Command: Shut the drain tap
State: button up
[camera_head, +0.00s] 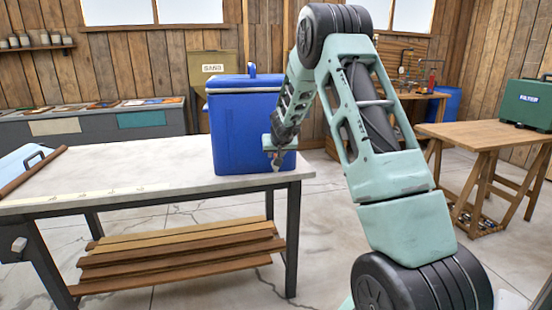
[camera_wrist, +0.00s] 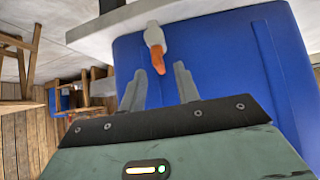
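A blue cooler box (camera_head: 238,130) stands upright at the right end of the grey-topped table. In the wrist view its blue wall (camera_wrist: 215,60) fills much of the picture. The drain tap shows there as a white body (camera_wrist: 153,34) with an orange lever (camera_wrist: 158,62), low on the cooler wall near the table edge. My gripper (camera_wrist: 160,78) is open, with its two grey fingers apart and the lever's tip at the gap between them. I cannot tell whether they touch it. In the head view my gripper (camera_head: 276,160) is at the cooler's lower right, and the tap cannot be made out.
The table top (camera_head: 110,165) is mostly clear left of the cooler. Wooden planks (camera_head: 180,250) lie on its lower shelf. A wooden table (camera_head: 490,140) with a green case (camera_head: 525,103) stands at the right. A grey counter (camera_head: 90,125) runs along the back wall.

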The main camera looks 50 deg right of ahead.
jog(key=shift+x, duration=1)
grip_shut()
